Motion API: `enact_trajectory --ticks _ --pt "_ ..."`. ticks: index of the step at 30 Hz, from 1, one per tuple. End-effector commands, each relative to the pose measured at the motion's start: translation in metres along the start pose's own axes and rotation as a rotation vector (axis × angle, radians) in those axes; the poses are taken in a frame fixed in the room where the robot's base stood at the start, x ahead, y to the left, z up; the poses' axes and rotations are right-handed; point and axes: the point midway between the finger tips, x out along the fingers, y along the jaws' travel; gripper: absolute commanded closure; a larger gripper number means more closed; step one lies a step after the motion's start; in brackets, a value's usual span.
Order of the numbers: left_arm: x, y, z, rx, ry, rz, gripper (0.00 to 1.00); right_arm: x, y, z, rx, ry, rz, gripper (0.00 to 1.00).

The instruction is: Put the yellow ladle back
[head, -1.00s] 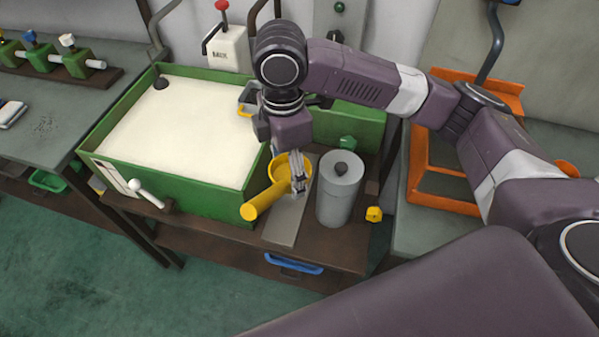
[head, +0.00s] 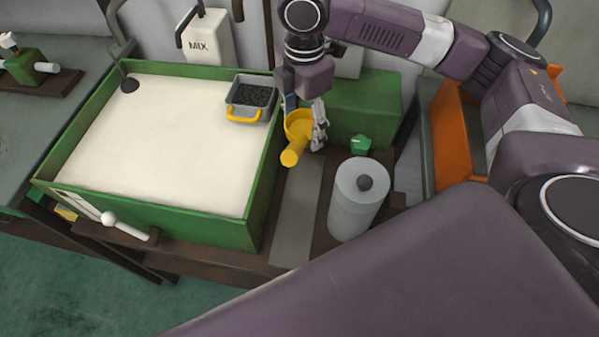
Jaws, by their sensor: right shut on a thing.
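The yellow ladle (head: 295,151) is in my right gripper (head: 318,128), with its bowl between the fingers' side and the green vat's right wall. Its thick handle points down and toward the front left. My right gripper is shut on the ladle and comes down from above. The ladle appears above the far end of a grey metal strip (head: 297,212); how high it is I cannot tell exactly. My left gripper is not in the view.
A green vat (head: 262,185) full of pale material stands at left, with a grey tray of dark grains (head: 250,97) at its back right corner. A grey lidded cylinder (head: 357,205) stands right of the strip. A green box (head: 365,108) is behind. A white-knobbed lever (head: 130,227) sticks out in front.

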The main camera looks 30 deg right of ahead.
Motion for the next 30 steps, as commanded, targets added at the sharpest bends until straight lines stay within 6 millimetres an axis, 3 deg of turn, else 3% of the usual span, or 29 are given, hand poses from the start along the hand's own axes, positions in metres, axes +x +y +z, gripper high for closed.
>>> enact_trajectory --ticks 3,6,15,21,30 --pt "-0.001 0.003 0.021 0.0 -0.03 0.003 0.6 0.029 -0.002 0.001 0.001 -0.001 -0.006 0.58" --pt "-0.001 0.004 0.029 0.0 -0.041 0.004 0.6 0.056 -0.002 0.001 0.001 -0.001 -0.005 0.58" --pt "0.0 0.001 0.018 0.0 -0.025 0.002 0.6 0.129 -0.002 0.0 0.0 -0.001 -0.004 0.58" --pt "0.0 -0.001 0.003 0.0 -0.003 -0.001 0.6 0.146 -0.001 0.0 0.0 -0.001 -0.001 0.58" --pt "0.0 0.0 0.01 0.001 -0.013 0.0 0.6 0.184 -0.001 0.0 0.001 -0.001 -0.003 0.58"
